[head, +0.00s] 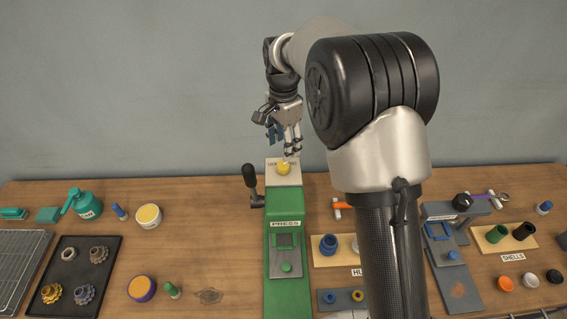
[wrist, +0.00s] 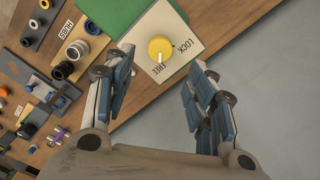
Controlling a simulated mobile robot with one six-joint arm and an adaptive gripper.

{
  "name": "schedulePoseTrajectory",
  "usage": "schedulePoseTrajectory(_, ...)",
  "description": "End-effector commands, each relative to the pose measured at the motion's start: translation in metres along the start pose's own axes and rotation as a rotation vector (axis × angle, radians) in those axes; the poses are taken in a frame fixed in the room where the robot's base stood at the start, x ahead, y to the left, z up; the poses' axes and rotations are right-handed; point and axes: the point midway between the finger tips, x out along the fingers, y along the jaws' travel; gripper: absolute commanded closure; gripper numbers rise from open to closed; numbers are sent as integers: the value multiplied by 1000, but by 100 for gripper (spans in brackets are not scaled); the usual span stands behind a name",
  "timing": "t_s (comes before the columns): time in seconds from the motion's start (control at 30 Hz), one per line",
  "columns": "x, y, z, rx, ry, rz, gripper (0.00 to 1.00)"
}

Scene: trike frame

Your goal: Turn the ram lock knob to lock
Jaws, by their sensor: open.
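The ram lock knob is a round yellow knob (head: 284,169) on a pale plate (head: 270,179) at the far end of the green press (head: 278,218). In the wrist view the yellow knob (wrist: 160,48) has a white pointer mark directed toward the word FREE, and LOCK is printed to its right. My gripper (head: 290,150) hangs just above and behind the knob in the head view. In the wrist view my gripper (wrist: 160,75) is open, its fingers spread to either side below the knob, with nothing between them. The fingers look apart from the knob.
A black-handled lever (head: 251,177) stands left of the press. An orange-handled tool (head: 342,205) and blue hub parts (head: 328,244) lie to the right. A dark tray with gears (head: 75,270) is at left. My arm hides part of the bench.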

Motion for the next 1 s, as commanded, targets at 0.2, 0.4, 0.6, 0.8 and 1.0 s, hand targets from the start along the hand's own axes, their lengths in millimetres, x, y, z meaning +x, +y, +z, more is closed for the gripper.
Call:
schedulePoseTrajectory(0.2, 48, 1, 0, 0, -1, 3, 49)
schedulePoseTrajectory(0.4, 76, 0, 0, -1, 0, 1, 49)
schedulePoseTrajectory(0.6, 87, 0, 0, -1, 0, 0, 49)
schedulePoseTrajectory(0.8, 87, 0, 0, -1, 0, -1, 49)
schedulePoseTrajectory(1.0, 87, 0, 0, -1, 0, -1, 59)
